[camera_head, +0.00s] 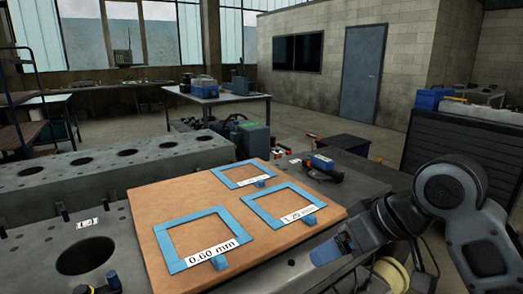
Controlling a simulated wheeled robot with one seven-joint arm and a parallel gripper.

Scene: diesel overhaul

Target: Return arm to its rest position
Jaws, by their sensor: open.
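My arm comes in from the right edge in the head view and bends down to the left. My gripper (346,243) is at its lower end, low over the front right of the bench, just right of the tan board (150,206). The gripper is small and dark here, and its jaws are open. A blue piece (325,252) shows right at its tip. I cannot tell whether they touch. Part of the bench behind the arm is hidden.
A grey engine block (60,172) stands at left. A blue-topped tool (322,161) lies behind the board. A dark cabinet (455,150) stands behind my arm.

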